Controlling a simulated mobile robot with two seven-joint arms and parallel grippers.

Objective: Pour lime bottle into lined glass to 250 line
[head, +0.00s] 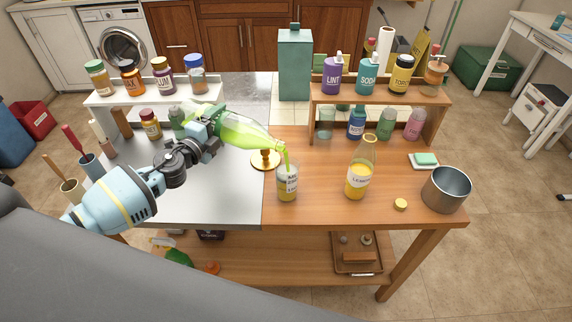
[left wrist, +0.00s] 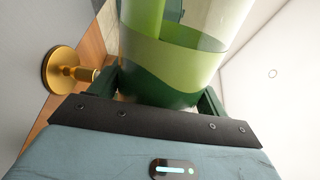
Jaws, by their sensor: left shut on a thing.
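My left gripper (head: 207,133) is shut on the lime bottle (head: 243,131), a clear bottle with bright green liquid. It holds the bottle in the air, tilted with its neck down to the right. A green stream runs from its mouth into the lined glass (head: 288,183). The glass stands upright on the wooden counter, with marks on its front too small to read and yellowish liquid low in it. In the left wrist view the bottle (left wrist: 172,65) sits between the fingers, with green liquid inside. My right gripper is not in view.
A lemon bottle (head: 360,170) stands right of the glass, with a yellow cap (head: 400,204) and a metal pot (head: 446,189) farther right. A brass stand (head: 265,159) is just behind the glass. Shelves with jars and bottles line the back.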

